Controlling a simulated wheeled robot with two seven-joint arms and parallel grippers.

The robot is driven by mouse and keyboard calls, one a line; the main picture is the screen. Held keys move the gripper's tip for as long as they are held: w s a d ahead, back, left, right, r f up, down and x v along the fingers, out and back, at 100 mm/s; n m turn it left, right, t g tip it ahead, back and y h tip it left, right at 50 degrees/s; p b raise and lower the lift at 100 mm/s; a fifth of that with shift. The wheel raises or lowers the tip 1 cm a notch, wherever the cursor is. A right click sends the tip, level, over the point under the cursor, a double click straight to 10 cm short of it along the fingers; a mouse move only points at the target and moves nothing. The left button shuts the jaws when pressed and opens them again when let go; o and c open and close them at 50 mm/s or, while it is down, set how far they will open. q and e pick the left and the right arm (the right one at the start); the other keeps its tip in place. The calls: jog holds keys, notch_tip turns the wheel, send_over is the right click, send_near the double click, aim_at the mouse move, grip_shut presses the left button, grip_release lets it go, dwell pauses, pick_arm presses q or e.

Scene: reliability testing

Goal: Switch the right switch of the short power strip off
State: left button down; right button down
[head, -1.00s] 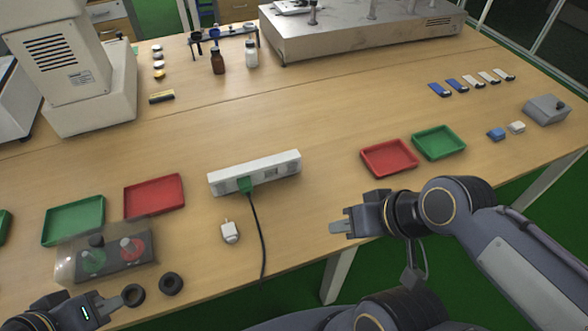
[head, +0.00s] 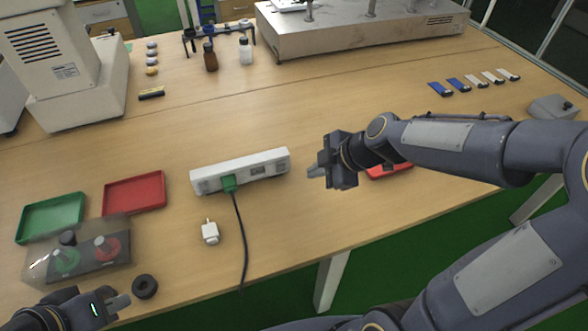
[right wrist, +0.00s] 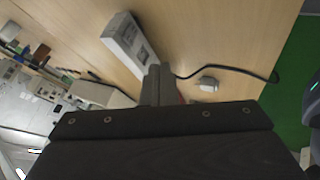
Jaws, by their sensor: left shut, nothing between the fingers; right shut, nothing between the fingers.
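My left gripper (head: 118,303) is shut and empty at the lower left, far from the strip.
A white plug adapter (head: 210,233) lies in front of the strip. A clear-covered box with red and green knobs (head: 80,255) and a black ring (head: 145,286) are near my left gripper. Red (head: 135,192) and green (head: 50,217) trays lie left. The table behind the strip is clear.

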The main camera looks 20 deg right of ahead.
aim_at(281, 167)
jog(key=shift+w+d+f+n, duration=0.15)
jog(key=shift+w+f+n, duration=0.25)
jog(key=shift+f+n, duration=0.1)
jog(key=b+x, duration=0.1)
jog(key=x, duration=0.9)
jog(key=w, duration=0.1)
jog(key=w+p, duration=0.1)
jog(key=shift+w+r, duration=0.25)
jog(key=shift+r, duration=0.1)
jog(key=shift+w+p, duration=0.45)
jog(key=shift+w, duration=0.3)
